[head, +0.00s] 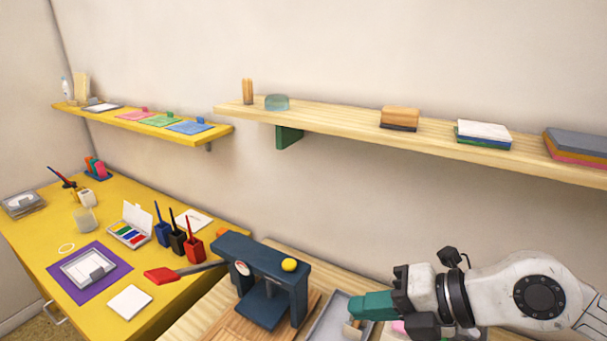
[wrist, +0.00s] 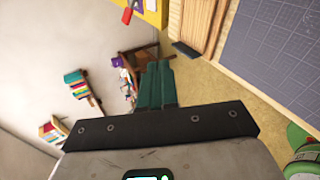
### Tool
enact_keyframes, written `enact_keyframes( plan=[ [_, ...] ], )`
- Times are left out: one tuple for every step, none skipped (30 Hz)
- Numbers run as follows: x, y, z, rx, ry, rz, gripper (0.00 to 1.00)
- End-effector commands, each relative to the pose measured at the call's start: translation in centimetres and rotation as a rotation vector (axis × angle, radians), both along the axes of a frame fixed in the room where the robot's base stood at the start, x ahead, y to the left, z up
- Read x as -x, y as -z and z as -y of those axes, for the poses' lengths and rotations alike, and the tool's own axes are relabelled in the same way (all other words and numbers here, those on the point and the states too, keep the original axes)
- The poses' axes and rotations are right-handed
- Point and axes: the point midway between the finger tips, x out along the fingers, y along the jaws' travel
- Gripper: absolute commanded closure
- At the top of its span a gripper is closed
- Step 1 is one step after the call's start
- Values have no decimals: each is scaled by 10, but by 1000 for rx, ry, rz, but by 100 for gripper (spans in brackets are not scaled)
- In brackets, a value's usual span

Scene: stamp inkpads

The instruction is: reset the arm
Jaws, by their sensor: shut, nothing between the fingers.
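My arm enters the head view from the lower right. My gripper (head: 371,306) has green fingers pointing left, close together with nothing between them. It is in front of the right part of the wooden table, over or near a grey tray (head: 328,318); I cannot tell its height above it. In the wrist view the green fingers (wrist: 156,84) lie side by side, shut and empty, with the room beyond them turned on its side.
A dark blue press (head: 262,268) with a yellow knob stands left of my gripper. A yellow desk (head: 52,232) holds pads, ink pots and a purple mat. A wooden shelf (head: 340,122) with several blocks runs above. The wrist view shows a dark gridded mat (wrist: 278,40).

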Motion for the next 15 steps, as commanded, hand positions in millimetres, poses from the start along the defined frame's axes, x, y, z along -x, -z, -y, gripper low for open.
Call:
enact_keyframes(
  plan=[
    [-4, -27, -23, -108, -12, 48, 100],
    [-6, -45, -34, -173, -15, 80, 100],
    [-8, -69, -47, -265, -16, 120, 100],
    [-10, -88, -54, -336, -14, 150, 100],
    [-11, -108, -61, -409, -8, 177, 100],
    [-13, -135, -67, -511, 3, 214, 100],
    [-14, -155, -70, -593, 15, 239, 100],
    [-14, -176, -70, -677, 32, 263, 100],
    [-16, -203, -66, -798, 64, 292, 100],
    [-18, -222, -60, -893, 95, 310, 100],
    [-20, -240, -52, -987, 132, 324, 100],
    [-23, -258, -37, -1106, 188, 337, 100],
    [-27, -268, -24, -1191, 237, 339, 100],
    [-30, -276, -10, -1272, 290, 337, 100],
    [-36, -281, 10, -1373, 369, 328, 100]
  ],
)
